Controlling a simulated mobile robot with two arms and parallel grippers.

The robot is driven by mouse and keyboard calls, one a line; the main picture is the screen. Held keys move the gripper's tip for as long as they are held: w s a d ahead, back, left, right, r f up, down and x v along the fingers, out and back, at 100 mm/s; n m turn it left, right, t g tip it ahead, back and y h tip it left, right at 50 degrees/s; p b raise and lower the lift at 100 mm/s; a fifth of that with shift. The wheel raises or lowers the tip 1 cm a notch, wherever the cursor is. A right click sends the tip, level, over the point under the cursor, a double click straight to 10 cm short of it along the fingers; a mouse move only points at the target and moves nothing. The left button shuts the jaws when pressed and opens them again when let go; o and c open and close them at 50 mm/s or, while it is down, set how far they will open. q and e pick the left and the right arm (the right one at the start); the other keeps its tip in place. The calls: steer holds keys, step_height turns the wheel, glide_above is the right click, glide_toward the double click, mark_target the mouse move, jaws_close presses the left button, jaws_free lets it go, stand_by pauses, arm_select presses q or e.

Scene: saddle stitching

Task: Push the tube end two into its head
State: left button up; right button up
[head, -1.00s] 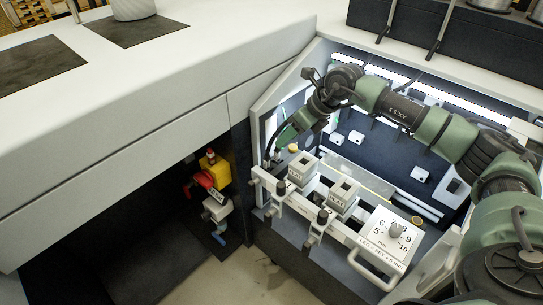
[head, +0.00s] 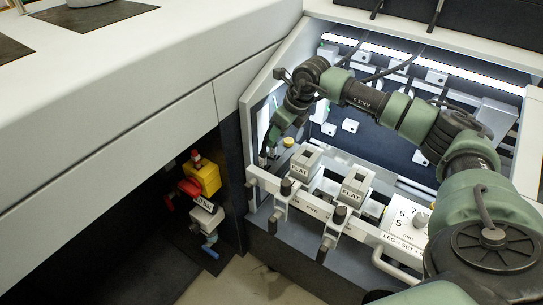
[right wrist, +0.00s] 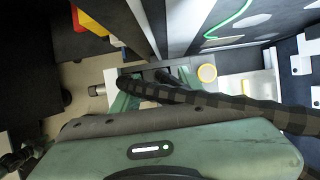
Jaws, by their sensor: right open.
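Two stitching heads, grey blocks marked FLAT, sit on the white rail in the head view: the left one (head: 303,163) and the right one (head: 354,186). My right gripper (head: 267,157) points down at the rail's left end, left of the left head, and is open. Its fingers are small and dark there, and I see nothing held between them. In the right wrist view, the green housing of my own arm and a dark ribbed hose cover much of the picture. I cannot make out tube end two in either view. My left gripper is out of view.
A yellow round cap (head: 289,142) stands close behind my right gripper; it also shows in the right wrist view (right wrist: 207,72). A leg-setting dial (head: 420,220) is at the right. A yellow and red valve unit (head: 204,180) hangs in the recess at the left.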

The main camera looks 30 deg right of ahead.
mark_target(274, 155)
steer(key=p+x, duration=0.1)
steer(key=x, duration=0.4)
steer(key=shift+f, duration=0.35)
steer(key=shift+s, duration=0.1)
jaws_close()
